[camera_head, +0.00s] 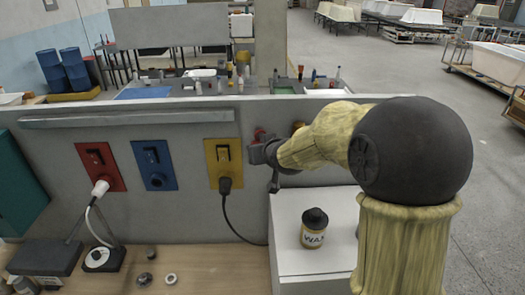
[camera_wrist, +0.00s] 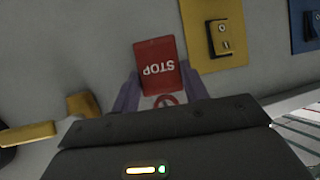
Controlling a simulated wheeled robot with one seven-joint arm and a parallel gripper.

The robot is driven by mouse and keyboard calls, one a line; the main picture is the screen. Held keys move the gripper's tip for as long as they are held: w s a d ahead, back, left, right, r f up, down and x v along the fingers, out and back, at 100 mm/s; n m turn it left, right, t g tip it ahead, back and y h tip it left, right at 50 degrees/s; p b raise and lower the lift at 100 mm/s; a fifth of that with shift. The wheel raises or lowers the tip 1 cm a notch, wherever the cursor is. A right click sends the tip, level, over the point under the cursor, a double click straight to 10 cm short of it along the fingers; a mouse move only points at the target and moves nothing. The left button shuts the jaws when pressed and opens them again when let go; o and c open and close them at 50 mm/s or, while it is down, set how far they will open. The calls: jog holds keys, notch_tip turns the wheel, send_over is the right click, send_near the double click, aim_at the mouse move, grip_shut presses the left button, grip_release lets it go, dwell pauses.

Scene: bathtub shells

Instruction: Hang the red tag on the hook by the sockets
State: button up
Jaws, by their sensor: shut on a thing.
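The red tag (camera_wrist: 161,62), with white STOP lettering that reads upside down, is between the two fingers of my gripper (camera_wrist: 160,76) in the wrist view. A red ring mark shows at its end nearer the gripper body. In the head view my gripper (camera_head: 262,153) is at the grey panel, just right of the yellow socket (camera_head: 222,158). A small red bit shows above the gripper there; I cannot tell if it is the tag. The yellow socket also shows in the wrist view (camera_wrist: 233,58), beside the tag. I cannot make out the hook clearly.
The red socket (camera_head: 100,167) has a white plug in it. The blue socket (camera_head: 154,166) is further left of the yellow one, which has a black plug. A WAX jar (camera_head: 313,232) stands on a white box (camera_head: 290,205) below my arm. A yellow part (camera_wrist: 82,104) is left of my gripper.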

jog(key=shift+w+f+b, duration=0.3)
jog(key=shift+f+b, duration=0.1)
jog(key=shift+f, duration=0.1)
dwell(0.3)
jog(key=o, duration=1.1)
jog(key=shift+c, duration=0.2)
jog(key=shift+s+r, duration=0.1)
jog(key=p+v, duration=0.5)
jog(key=v, duration=1.2)
jog(key=shift+s+d, duration=0.1)
